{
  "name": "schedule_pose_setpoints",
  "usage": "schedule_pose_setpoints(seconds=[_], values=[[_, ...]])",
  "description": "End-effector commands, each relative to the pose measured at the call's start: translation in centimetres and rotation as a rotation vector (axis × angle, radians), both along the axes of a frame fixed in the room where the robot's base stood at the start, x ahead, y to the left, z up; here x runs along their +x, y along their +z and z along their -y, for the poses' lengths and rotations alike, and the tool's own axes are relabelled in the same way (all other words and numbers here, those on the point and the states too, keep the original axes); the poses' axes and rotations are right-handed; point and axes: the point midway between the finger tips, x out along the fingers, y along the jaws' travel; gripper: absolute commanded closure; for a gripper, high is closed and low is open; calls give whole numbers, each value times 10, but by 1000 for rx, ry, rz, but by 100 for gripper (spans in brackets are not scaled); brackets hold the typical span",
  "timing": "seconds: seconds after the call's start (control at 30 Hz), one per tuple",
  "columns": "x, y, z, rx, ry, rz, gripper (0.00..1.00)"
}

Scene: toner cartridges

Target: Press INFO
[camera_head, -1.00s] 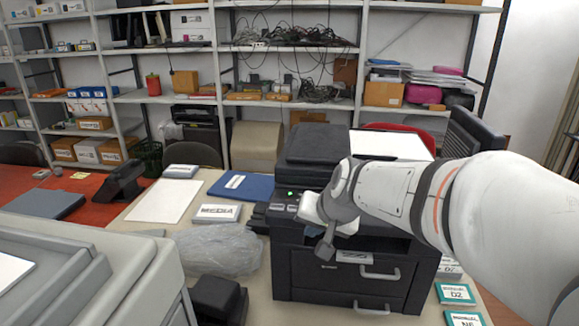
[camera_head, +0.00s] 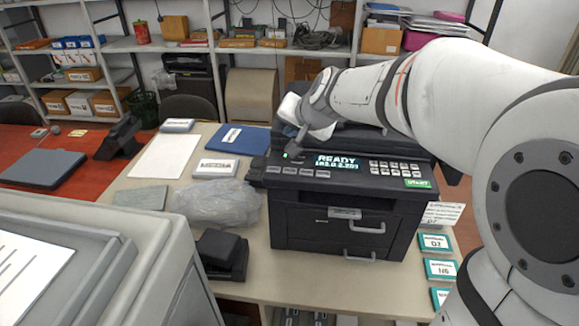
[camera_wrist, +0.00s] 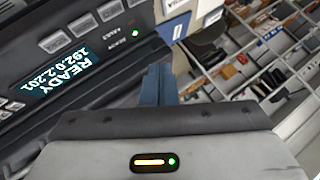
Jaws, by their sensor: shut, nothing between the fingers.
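The black printer (camera_head: 345,225) stands on the table, its front panel facing me. Its lit display (camera_head: 338,162) reads READY with a number line under it; it also shows, turned over, in the wrist view (camera_wrist: 66,76). A row of grey buttons (camera_head: 298,172) lies below and left of the display, also seen in the wrist view (camera_wrist: 82,26). I cannot read which one is INFO. My gripper (camera_head: 301,139) is over the panel's left part, near the green light (camera_head: 286,155). In the wrist view its dark fingers (camera_wrist: 158,85) are together and empty, beside the panel. Contact cannot be told.
A keypad (camera_head: 392,169) and a green START key (camera_head: 418,183) lie right of the display. A crumpled clear bag (camera_head: 218,203) and a MEDIA box (camera_head: 214,168) lie left of the printer. Teal-edged boxes (camera_head: 440,269) lie to its right.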

Motion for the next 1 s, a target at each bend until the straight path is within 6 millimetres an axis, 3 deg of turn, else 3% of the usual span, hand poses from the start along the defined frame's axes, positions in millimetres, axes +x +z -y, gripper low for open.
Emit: schedule_pose_setpoints(seconds=[0.6,1.0], values=[[0,-79,1,0,-2,0,100],[0,-84,1,0,-2,0,100]])
